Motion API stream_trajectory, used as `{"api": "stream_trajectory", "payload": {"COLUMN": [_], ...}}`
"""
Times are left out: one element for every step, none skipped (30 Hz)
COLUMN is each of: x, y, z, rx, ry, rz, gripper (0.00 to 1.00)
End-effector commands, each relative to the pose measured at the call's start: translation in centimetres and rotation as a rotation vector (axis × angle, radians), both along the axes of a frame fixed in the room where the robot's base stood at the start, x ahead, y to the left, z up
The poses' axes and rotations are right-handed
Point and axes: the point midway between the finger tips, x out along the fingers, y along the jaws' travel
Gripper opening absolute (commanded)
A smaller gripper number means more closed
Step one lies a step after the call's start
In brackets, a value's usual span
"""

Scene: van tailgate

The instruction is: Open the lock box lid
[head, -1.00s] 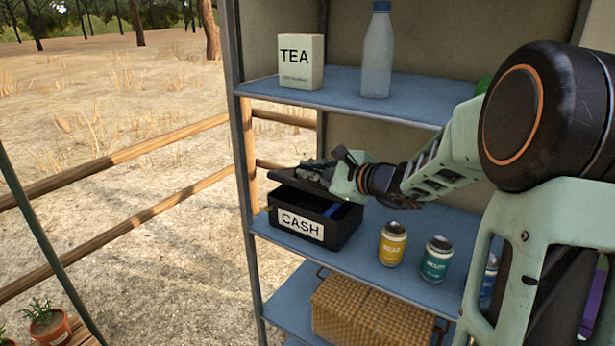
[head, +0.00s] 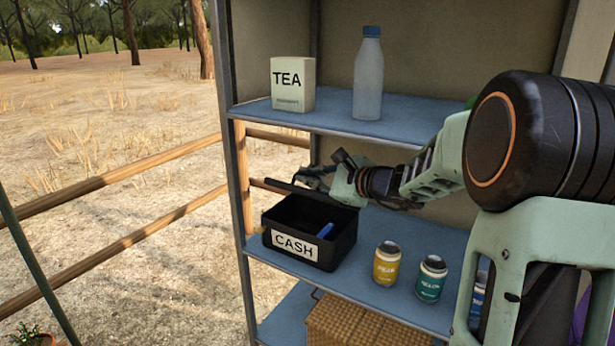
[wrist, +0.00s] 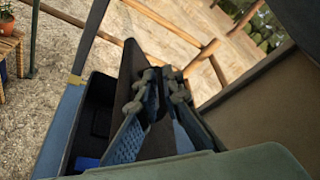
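The lock box (head: 338,249) is a black box with a white CASH label on its front, on the blue middle shelf. Its dark lid (head: 282,187) is raised at the back and shows as a thin strip in the head view. The open inside holds a small blue thing (head: 326,230), which also shows in the wrist view (wrist: 86,163). My gripper (head: 315,176) is at the lid, above the box's back right. In the wrist view my gripper's fingers (wrist: 162,88) are close together with the lid (wrist: 130,66) between them. Their exact contact is partly hidden.
The upper shelf (head: 335,117) holds a TEA box (head: 293,85) and a bottle (head: 368,75) above my arm. A yellow jar (head: 387,265) and a teal jar (head: 431,280) stand right of the lock box. A shelf post (head: 236,170) is at the left. A wicker basket (head: 360,328) sits below.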

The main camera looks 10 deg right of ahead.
Motion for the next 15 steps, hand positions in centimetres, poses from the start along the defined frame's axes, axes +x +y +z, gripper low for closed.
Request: {"api": "stream_trajectory", "payload": {"x": [0.0,0.0,0.0,0.0,0.0,0.0,0.0,0.0,0.0,-0.1,-0.1,-0.3,-0.5,-0.7,-1.2], "y": [-0.2,-0.2,-0.2,-0.1,-0.1,-0.1,-0.1,-0.1,-0.1,-0.1,-0.1,-0.3,-0.4,-0.6,-1.0], "z": [-0.1,-0.1,-0.1,-0.1,-0.1,-0.1,-0.1,-0.1,-0.1,0.0,0.0,0.1,0.2,0.2,0.3], "rx": [-0.001,-0.001,0.000,0.000,0.000,0.000,-0.001,-0.001,-0.001,-0.001,-0.001,-0.001,-0.002,-0.002,-0.003], "ry": [0.001,0.001,0.001,0.001,0.001,0.001,0.001,0.001,0.001,0.001,0.001,0.000,0.000,0.000,0.001], "rz": [-0.004,-0.004,-0.003,-0.003,-0.003,-0.002,-0.001,-0.001,-0.001,-0.001,-0.001,-0.002,-0.002,-0.003,-0.004], "gripper": [0.12,0.14,0.14,0.14,0.14,0.14,0.14,0.14,0.14,0.14,0.14,0.14,0.14,0.14,0.14]}}
